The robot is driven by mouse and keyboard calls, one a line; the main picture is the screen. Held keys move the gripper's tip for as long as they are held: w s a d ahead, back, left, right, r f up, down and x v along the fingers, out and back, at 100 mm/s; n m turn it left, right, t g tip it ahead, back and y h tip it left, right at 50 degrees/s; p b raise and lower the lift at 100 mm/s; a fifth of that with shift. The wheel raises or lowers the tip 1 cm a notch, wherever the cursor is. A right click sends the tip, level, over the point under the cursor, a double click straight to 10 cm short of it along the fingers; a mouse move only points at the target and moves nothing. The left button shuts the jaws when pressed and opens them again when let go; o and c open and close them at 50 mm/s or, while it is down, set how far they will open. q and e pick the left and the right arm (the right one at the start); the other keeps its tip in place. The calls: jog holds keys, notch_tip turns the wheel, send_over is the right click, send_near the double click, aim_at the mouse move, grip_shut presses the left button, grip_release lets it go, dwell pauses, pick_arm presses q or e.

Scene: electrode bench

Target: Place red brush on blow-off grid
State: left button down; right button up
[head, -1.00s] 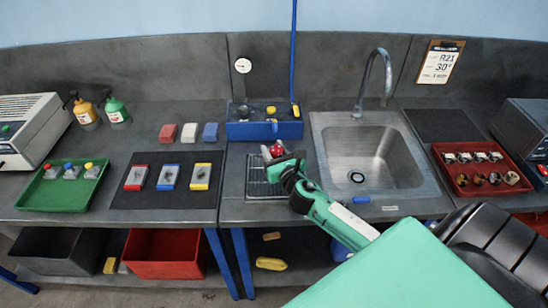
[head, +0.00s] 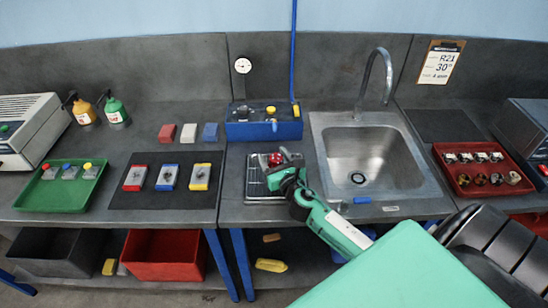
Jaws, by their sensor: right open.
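A small red object, seemingly the red brush (head: 275,159), is at the right gripper's tips, over the upper part of the blow-off grid. The blow-off grid (head: 254,187) is the dark slatted panel on the bench left of the sink. My right gripper (head: 279,163) comes in from the lower right and is open around or just beside the red brush. The gripper hides part of both brush and grid. Whether the brush rests fully on the grid is too small to tell. My left gripper is not in view.
A blue box (head: 263,130) with a gauge stands behind the grid. The sink (head: 370,160) is to its right, with a blue piece (head: 362,200) at its front edge. A dark mat (head: 150,201) with several coloured-frame blocks lies left. A red tray (head: 462,188) is at right.

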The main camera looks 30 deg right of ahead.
jog(key=shift+r, duration=0.15)
jog(key=s, duration=0.3)
jog(key=s+a+b, duration=0.1)
jog(key=s, duration=0.3)
jog(key=s+b, duration=0.1)
jog(key=s, duration=0.2)
jog(key=shift+s+a, duration=0.3)
jog(key=shift+a, duration=0.05)
jog(key=shift+s+a+b, duration=0.1)
jog(key=shift+s+b, duration=0.2)
jog(key=shift+s, duration=0.35)
